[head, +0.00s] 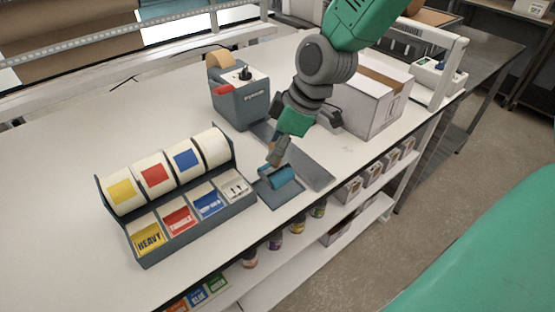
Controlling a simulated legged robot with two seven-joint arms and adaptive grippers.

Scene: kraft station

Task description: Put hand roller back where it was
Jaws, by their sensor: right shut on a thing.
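The hand roller (281,178) is a blue cylinder low over a small dark grey pad (284,195) near the table's front edge. I cannot tell whether the roller touches the pad. My right gripper (277,153) comes down from above and is shut on the roller, at its handle; the fingers hide most of the handle. My left gripper is not in view.
A label rack (145,253) with several colored rolls stands just left of the pad. A tape dispenser (240,105) stands behind, with a grey strip (305,168) running forward from it. A white box (368,105) is at the right. The table (60,215) is clear at far left.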

